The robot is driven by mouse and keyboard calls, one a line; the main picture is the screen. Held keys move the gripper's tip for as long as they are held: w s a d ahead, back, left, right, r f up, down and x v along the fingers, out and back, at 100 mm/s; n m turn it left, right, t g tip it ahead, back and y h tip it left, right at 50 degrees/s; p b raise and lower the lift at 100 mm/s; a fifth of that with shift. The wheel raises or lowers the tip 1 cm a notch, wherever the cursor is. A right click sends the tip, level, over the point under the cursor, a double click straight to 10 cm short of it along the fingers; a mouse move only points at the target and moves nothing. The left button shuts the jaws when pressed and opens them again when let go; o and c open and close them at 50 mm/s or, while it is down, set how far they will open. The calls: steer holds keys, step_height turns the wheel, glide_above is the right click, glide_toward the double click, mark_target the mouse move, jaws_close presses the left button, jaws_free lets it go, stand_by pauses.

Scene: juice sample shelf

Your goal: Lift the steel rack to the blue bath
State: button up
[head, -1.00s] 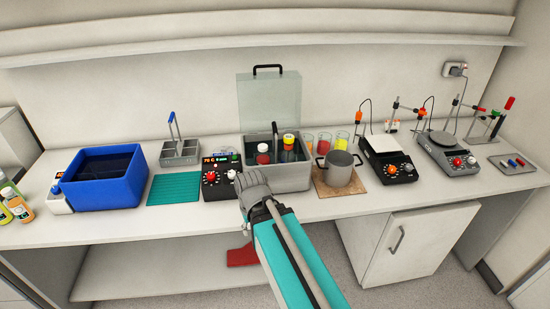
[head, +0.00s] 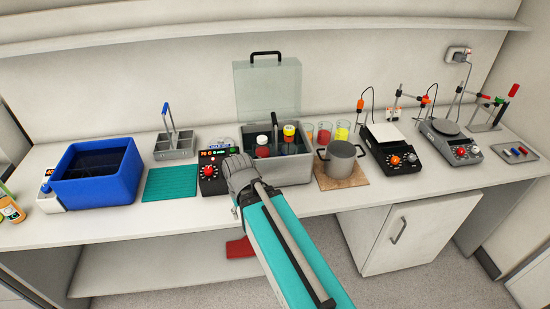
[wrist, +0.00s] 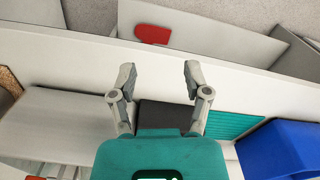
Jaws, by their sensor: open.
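The blue bath (head: 97,178) stands on the left of the bench, with dark liquid inside; it also shows at the lower right of the wrist view (wrist: 280,148). A grey compartment rack (head: 175,147) with a tall blue handle stands behind the teal mat. A grey steel bath (head: 285,172) with a raised clear lid holds capped bottles and a dark upright handle (head: 275,128); whether that handle belongs to a rack inside is hidden. My gripper (head: 235,167) is at the steel bath's front left, near the controller. In the wrist view its fingers (wrist: 158,80) are apart and empty.
A black controller (head: 213,173) sits between the teal mat (head: 172,184) and the steel bath. The bench front strip is clear. A wall shelf (head: 300,28) runs above.

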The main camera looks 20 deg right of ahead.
mark_target(273, 118)
steer(key=w+d+r+t+h+p, duration=0.1)
steer(key=w+d+r+h+p, duration=0.1)
steer(key=w+d+r+p, duration=0.2)
steer(key=w+d+r+m+h+p, duration=0.1)
steer(key=w+d+r+h+p, duration=0.1)
steer(key=w+d+r+p, duration=0.3)
steer(key=w+d+r+t+h+p, duration=0.1)
steer(key=w+d+r+h+p, duration=0.2)
steer(key=w+r+p, duration=0.7)
steer(key=w+d+r, duration=0.2)
steer(key=w+r, duration=0.1)
steer(key=w, duration=0.1)
steer(key=shift+w+d+r+m+t, duration=0.15)
steer(key=shift+d+r+m+t, duration=0.15)
steer(key=shift+r+m, duration=0.1)
steer(key=shift+f, duration=0.15)
steer(key=b+x, duration=0.7)
steer(key=x, duration=0.1)
steer(key=shift+f, duration=0.2)
steer(key=shift+d+f, duration=0.1)
steer(key=shift+d, duration=0.1)
steer(key=shift+b+x, duration=2)
steer(key=shift+x, duration=0.5)
steer(key=shift+d, duration=0.1)
steer(key=shift+c, duration=0.3)
